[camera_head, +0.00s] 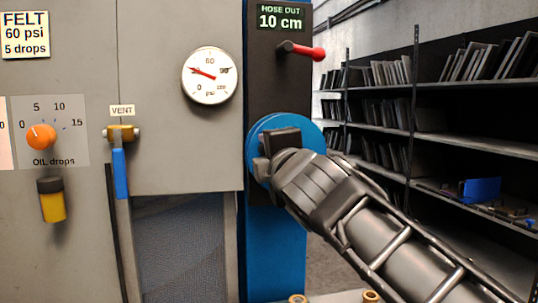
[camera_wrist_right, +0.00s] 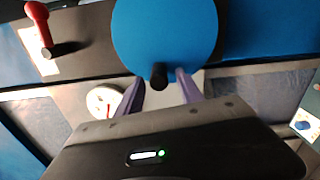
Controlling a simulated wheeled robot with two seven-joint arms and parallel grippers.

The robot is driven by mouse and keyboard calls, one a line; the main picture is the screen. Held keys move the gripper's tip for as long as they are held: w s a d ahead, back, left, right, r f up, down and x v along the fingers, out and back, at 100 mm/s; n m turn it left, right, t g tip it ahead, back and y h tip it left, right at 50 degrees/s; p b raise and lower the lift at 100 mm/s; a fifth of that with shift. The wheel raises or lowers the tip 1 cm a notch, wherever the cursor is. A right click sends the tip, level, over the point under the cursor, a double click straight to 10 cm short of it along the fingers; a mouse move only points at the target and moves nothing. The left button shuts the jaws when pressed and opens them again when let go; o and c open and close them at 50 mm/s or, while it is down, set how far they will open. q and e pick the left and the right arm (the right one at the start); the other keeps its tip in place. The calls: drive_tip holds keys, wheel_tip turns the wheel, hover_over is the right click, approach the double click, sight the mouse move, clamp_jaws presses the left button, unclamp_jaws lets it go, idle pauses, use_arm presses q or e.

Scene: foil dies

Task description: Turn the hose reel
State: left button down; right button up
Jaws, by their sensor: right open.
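The hose reel (camera_head: 311,131) is a round blue disc on a black and blue post, partly hidden by my right arm in the head view. In the right wrist view the reel (camera_wrist_right: 165,30) fills the top middle, with a short black handle (camera_wrist_right: 158,72) at its lower edge. My right gripper (camera_wrist_right: 160,77) is open, with its two purple fingers on either side of the handle; I cannot tell whether they touch it. In the head view the right gripper (camera_head: 278,150) is in front of the reel. The display (camera_head: 281,17) above reads HOSE OUT 10 cm. My left gripper is out of view.
A red-tipped lever (camera_head: 303,51) sticks out above the reel. To the left is a grey panel with a pressure gauge (camera_head: 210,75), a blue vent lever (camera_head: 120,172) and an orange oil knob (camera_head: 41,137). Dark shelves (camera_head: 470,138) stand behind at right.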

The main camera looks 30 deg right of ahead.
drive_tip(key=v, duration=0.7)
drive_tip(key=shift+s+b, duration=0.4)
drive_tip(key=shift+b, duration=0.05)
drive_tip(key=shift+a, duration=0.1)
